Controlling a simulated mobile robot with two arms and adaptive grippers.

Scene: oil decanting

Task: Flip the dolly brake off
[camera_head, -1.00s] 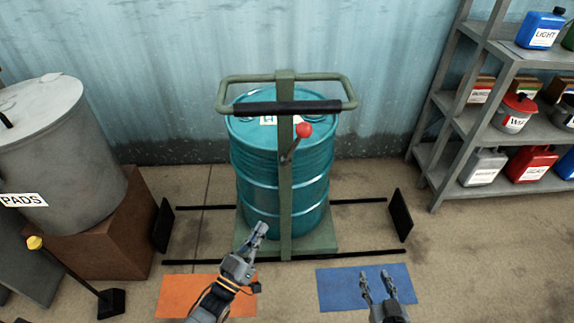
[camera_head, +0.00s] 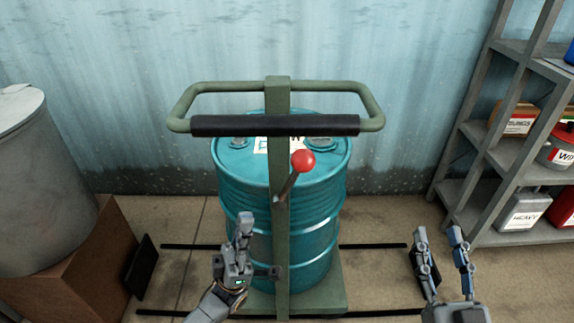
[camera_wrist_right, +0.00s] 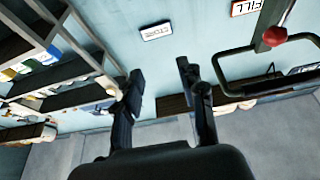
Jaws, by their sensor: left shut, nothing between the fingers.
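The green dolly (camera_head: 281,240) stands upright in the middle of the head view, with a teal drum (camera_head: 235,180) on its base behind the post. The brake lever (camera_head: 288,185) is on the post and slants up to the right, ending in a red knob (camera_head: 303,161). The red knob also shows at the upper right of the right wrist view (camera_wrist_right: 274,37). My left gripper (camera_head: 244,220) is shut and empty, left of the post and below the knob, apart from the lever. My right gripper (camera_head: 440,235) is open and empty, well to the right of the dolly.
The dolly's handle (camera_head: 275,125) spans above the drum. A grey shelf (camera_head: 490,150) with several containers stands at the right. A grey bin (camera_head: 40,190) sits on a brown box (camera_head: 75,260) at the left. Black floor rails (camera_head: 375,246) run beside the dolly.

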